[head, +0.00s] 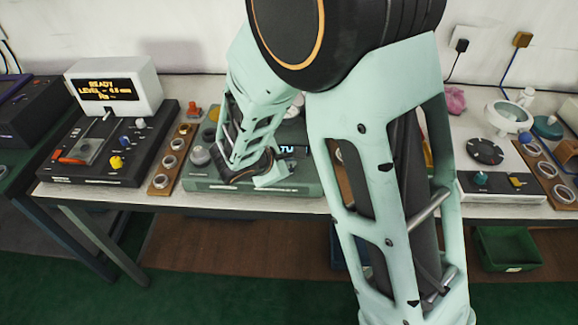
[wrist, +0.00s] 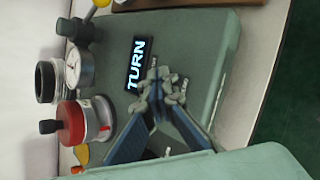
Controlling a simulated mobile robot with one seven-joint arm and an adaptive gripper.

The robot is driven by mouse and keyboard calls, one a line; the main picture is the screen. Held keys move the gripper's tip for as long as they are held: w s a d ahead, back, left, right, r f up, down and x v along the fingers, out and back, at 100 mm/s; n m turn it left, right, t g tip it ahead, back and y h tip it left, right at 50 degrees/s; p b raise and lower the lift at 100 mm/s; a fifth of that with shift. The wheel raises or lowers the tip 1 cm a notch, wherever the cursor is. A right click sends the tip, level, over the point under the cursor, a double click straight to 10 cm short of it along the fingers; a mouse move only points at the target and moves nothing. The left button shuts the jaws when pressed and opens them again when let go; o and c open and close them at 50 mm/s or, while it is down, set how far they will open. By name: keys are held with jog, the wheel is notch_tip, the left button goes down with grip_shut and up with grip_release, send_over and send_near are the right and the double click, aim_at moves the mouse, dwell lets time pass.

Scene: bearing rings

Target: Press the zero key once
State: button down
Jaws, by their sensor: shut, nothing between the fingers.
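A grey-green instrument (wrist: 205,40) fills much of the wrist view. Its small dark display (wrist: 138,62) reads "TURN". It also shows in the head view (head: 205,183), partly behind my arm, where only "TU" of the display (head: 293,152) is visible. My gripper (wrist: 160,84) is shut and empty, its fingertips together over the panel beside the display. Small labels show beside the fingertips, too small to read. I cannot make out a zero key; the fingers cover that part of the panel. I cannot tell whether the fingertips touch it.
A dial gauge (wrist: 80,68) and a red-capped cylinder (wrist: 84,121) stand on one side of the display. In the head view, a black instrument (head: 98,145) with a lit readout is at left, and a white instrument (head: 500,165) at right.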

jog(key=shift+r+p, duration=0.3)
jog(key=shift+r, duration=0.4)
jog(key=shift+r, duration=0.1)
jog(key=shift+r+p, duration=1.75)
jog(key=shift+r, duration=0.7)
jog(key=shift+s+f, duration=0.1)
